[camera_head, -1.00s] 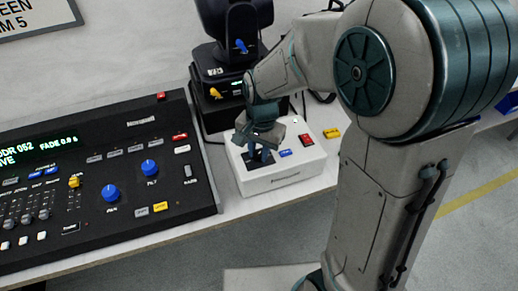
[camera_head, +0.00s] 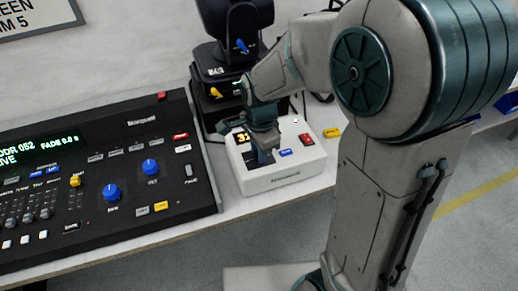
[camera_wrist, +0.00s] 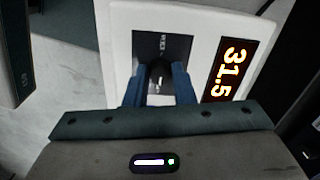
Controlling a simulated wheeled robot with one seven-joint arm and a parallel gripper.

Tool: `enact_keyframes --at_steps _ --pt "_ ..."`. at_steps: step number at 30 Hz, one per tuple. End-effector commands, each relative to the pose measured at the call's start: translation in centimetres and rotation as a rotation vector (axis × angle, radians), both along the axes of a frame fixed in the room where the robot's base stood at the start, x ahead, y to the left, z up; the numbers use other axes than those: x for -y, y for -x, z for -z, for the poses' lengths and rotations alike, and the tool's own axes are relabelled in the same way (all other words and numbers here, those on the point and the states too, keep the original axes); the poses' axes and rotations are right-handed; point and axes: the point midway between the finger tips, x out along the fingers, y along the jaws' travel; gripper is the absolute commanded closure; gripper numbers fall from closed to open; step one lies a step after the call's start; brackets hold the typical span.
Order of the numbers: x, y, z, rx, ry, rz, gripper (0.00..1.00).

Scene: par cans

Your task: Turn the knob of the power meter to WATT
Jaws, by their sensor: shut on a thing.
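The power meter (camera_head: 285,178) is a white box on the bench, right of the black console, with a lit orange display that reads 31.5 in the wrist view (camera_wrist: 228,70). Its black knob (camera_wrist: 160,72) with a white pointer line sits on a dark panel. My gripper (camera_wrist: 159,85) is shut on the knob from above, with one blue finger on each side. In the head view my gripper (camera_head: 262,155) hides the knob. The panel's lettering is too small to read for sure.
The meter also has a blue button (camera_head: 286,153) and a red switch (camera_head: 306,139). A yellow block (camera_head: 332,132) lies behind it at the right. The black console (camera_head: 120,185) stands close at the left, and a black moving-head light (camera_head: 232,50) stands behind.

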Motion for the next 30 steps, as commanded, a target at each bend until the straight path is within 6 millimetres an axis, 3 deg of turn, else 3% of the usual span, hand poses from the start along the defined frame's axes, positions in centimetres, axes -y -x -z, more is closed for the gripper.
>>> enact_keyframes --at_steps 11,12,14,15,25,30 --pt "-0.1 -0.1 -0.2 0.005 -0.003 0.007 1.00" --pt "-0.1 -0.1 -0.2 0.005 -0.003 0.007 0.74" --pt "-0.1 -0.1 -0.1 0.004 -0.003 0.007 0.58" --pt "-0.1 -0.1 -0.1 0.004 -0.003 0.007 0.55" --pt "0.0 -0.1 -0.5 0.003 -0.002 0.006 0.55" --pt "0.0 0.0 -3.0 0.007 -0.003 0.006 0.55"
